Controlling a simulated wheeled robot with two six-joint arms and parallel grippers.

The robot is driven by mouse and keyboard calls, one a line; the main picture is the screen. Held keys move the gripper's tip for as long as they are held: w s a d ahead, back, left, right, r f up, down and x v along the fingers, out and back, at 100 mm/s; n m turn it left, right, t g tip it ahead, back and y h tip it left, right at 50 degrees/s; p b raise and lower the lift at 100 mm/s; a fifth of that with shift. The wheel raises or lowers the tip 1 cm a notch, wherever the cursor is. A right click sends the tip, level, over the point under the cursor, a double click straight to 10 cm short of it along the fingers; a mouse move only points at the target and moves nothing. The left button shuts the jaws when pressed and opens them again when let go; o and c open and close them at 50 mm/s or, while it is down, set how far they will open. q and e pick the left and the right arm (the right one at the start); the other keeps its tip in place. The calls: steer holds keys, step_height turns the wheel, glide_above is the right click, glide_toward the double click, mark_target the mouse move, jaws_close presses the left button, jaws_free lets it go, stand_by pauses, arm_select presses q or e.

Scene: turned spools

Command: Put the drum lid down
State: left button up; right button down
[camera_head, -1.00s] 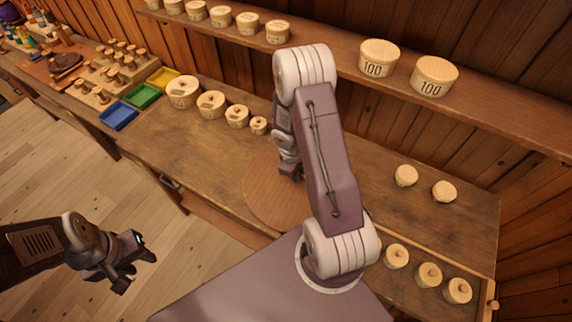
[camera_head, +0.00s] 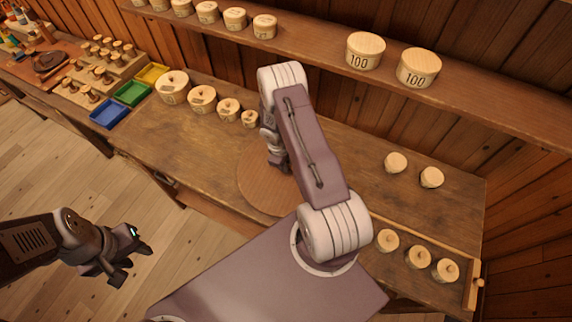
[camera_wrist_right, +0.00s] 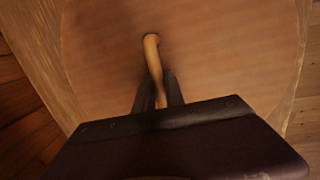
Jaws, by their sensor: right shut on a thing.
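The drum lid looks to be the large round wooden disc (camera_head: 262,190) near the front edge of the bench; my right arm partly covers it. In the right wrist view the disc (camera_wrist_right: 225,55) fills most of the picture, with a slim curved wooden handle (camera_wrist_right: 152,50) on it. My right gripper (camera_wrist_right: 158,85) is shut on this handle. I cannot tell whether the lid rests on the bench or hangs just above it. My left gripper (camera_head: 132,262) is open and empty, over the floor at the left.
Several lidded round boxes (camera_head: 202,99) stand at the back of the bench (camera_head: 190,140). Blue (camera_head: 108,114), green and yellow trays are to their left. Small round pieces (camera_head: 396,162) sit at the right. A shelf (camera_head: 310,45) with more boxes runs above. Bench left of the disc is clear.

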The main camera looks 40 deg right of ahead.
steer(key=shift+f, duration=0.1)
steer(key=c, duration=1.4)
jaws_free()
